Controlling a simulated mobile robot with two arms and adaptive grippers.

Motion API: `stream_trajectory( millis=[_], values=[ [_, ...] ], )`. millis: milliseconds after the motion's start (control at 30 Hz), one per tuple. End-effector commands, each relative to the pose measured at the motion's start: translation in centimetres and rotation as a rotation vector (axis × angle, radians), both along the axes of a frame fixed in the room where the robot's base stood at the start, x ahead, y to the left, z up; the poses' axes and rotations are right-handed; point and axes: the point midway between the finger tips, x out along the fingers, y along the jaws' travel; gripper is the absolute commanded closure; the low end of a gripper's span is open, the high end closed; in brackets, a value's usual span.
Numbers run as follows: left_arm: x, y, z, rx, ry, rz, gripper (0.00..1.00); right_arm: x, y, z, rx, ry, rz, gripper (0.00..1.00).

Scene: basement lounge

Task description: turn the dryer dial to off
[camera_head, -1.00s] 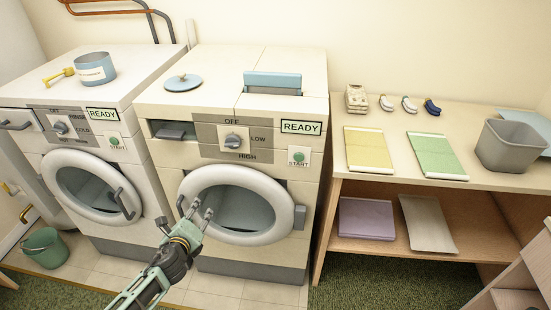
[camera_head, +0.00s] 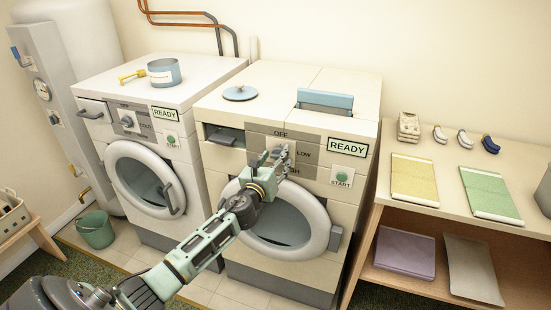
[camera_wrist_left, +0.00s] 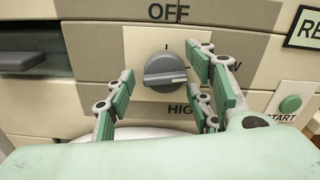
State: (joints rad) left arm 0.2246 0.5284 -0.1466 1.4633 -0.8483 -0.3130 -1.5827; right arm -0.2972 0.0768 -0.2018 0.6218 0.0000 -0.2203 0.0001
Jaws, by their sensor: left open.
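The dryer (camera_head: 225,165) is the right-hand white machine, with OFF, LOW and HIGH labels around its dial. In the left wrist view the grey round dial (camera_wrist_left: 168,71) sits on a pale plate. Its raised grip bar lies nearly sideways, with a pale mark toward the LOW side. My left gripper (camera_head: 273,158) is in front of the dial and partly hides it in the head view. In the left wrist view the left gripper (camera_wrist_left: 163,88) is open, with fingers on either side of the dial. I cannot tell whether they touch it. My right gripper is not in view.
The dryer's READY sign (camera_head: 347,148) and START button (camera_head: 341,177) are right of the dial. The washer (camera_head: 160,130) stands left. A shelf table (camera_head: 430,222) with folded cloths stands right.

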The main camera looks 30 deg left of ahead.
Motion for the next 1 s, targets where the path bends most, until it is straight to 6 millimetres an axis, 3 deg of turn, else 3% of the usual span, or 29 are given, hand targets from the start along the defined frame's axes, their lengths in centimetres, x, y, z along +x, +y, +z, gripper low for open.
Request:
stream_trajectory(
  millis=[333, 767, 1000],
  values=[
    [0.38, 0.04, -0.04, -0.001, 0.001, -0.001, 0.52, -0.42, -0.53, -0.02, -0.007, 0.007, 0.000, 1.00],
    [0.34, 0.17, -0.05, -0.001, 0.001, 0.002, 0.90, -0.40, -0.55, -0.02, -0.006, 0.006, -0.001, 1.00],
    [0.32, 0.25, -0.10, -0.017, -0.002, 0.004, 0.91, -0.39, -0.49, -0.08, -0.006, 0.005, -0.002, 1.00]
  ],
)
